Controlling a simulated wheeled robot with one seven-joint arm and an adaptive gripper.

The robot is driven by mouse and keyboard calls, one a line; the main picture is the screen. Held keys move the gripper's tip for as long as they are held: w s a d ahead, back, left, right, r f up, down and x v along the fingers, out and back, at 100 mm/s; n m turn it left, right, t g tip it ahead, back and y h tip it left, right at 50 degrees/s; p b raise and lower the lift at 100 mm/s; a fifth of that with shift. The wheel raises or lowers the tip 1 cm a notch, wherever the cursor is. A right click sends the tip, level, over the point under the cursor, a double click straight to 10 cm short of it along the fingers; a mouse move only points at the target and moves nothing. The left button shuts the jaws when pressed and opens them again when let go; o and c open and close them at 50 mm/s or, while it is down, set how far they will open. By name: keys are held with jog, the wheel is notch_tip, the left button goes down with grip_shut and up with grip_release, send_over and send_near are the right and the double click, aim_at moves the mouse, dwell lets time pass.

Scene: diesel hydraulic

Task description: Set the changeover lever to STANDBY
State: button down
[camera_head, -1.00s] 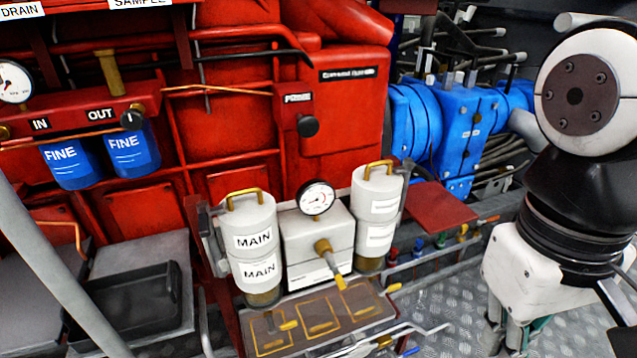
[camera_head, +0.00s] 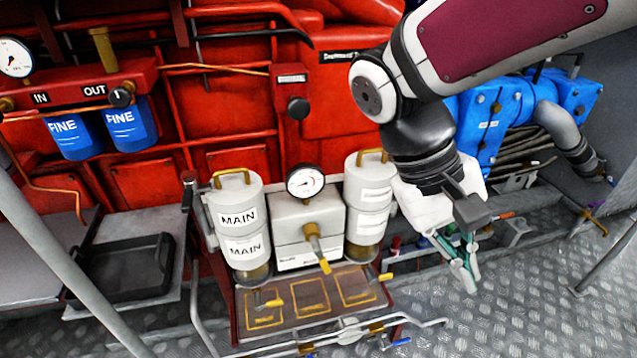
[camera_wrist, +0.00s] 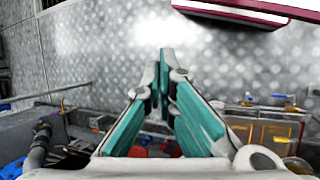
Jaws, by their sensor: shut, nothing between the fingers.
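A round gauge (camera_head: 305,182) sits above the lever. A brown tray (camera_head: 290,312) with yellow-outlined panels lies below it. A pipe rail (camera_head: 415,323) runs along the tray's front. Blue filters (camera_head: 127,130) hang at left. The patterned floor (camera_head: 540,290) at right is open.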

jog(key=w+a+f+n+t+h, duration=0.1)
jog(key=w+a+f+n+h, duration=0.1)
jog(key=w+a+f+h, duration=0.35)
jog(key=n+t+h+p, duration=0.2)
jog(key=n+t+h, duration=0.25)
jog(key=t, duration=0.65)
send_near(321, 256)
jog(key=s+d+r+y, duration=0.1)
jog(key=s+d, duration=0.2)
jog(key=d, duration=0.1)
jog(key=s+a+f+n+t+y, duration=0.3)
jog(key=a+f+n+t+y, duration=0.2)
jog(key=a+f+n+t, duration=0.35)
jog(key=w+d+r+m+b, duration=0.2)
jog(key=w+d, duration=0.7)
jog(key=d, duration=0.1)
